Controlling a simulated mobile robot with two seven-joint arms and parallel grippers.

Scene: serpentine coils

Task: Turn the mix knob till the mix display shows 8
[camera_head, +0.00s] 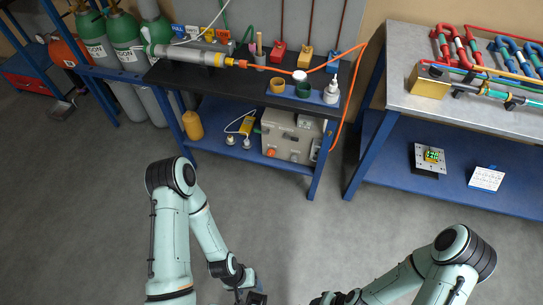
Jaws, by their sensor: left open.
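A small panel with a lit green display (433,155) lies on the lower shelf of the right bench. Its digits are too small to read, and I cannot tell whether it is the mix display. A beige box (292,136) on the lower shelf of the middle bench has an orange knob (271,152) low on its front. No label shows which knob is the mix knob. My left gripper (257,297) is open at the bottom edge, partly cut off, over the floor and far from both devices. My right forearm reaches the bottom edge; its gripper is out of frame.
Several gas cylinders (95,38) stand at the left. The middle bench's dark top (180,76) holds cups, a bottle and a torch with an orange hose (345,105). The right bench's metal top (398,60) carries coloured pipe coils. The grey floor (280,220) before the benches is clear.

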